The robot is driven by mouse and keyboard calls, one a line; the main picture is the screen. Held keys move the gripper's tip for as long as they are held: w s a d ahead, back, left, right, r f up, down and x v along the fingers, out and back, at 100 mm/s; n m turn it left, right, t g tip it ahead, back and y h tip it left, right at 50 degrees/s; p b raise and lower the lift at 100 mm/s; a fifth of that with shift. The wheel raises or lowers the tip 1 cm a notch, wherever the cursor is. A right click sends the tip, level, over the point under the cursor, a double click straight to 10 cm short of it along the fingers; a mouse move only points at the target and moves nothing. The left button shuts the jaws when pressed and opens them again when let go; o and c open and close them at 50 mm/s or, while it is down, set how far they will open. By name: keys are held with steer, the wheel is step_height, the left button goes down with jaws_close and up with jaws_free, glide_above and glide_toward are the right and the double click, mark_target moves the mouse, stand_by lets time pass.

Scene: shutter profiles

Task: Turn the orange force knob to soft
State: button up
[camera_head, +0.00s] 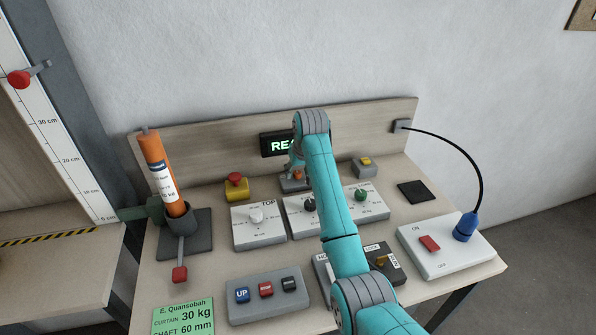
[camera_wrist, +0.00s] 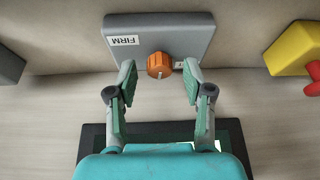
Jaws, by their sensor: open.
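The orange force knob (camera_wrist: 160,65) sits on a grey plate (camera_wrist: 187,28) in the wrist view, with a FIRM label (camera_wrist: 123,41) at the left. A pale mark shows on the knob's lower face. My gripper (camera_wrist: 157,73) is open, its two fingers on either side of the knob with gaps visible on both sides. In the head view the knob (camera_head: 297,175) is a small orange spot beside my arm, which partly covers its plate. No soft label can be read.
A yellow box with a red button (camera_head: 236,184) stands left of the knob plate. Panels with a white knob (camera_head: 256,215), a black knob and a green knob (camera_head: 361,194) lie in front. A display (camera_head: 276,144) is behind, partly hidden by my arm.

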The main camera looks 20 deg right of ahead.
steer(key=shift+f, duration=0.15)
steer(key=shift+c, duration=0.2)
jaws_close()
steer(key=shift+n+y, duration=0.3)
steer(key=shift+n, duration=0.5)
steer(key=shift+o, duration=0.2)
jaws_free()
steer(key=v, duration=1.2)
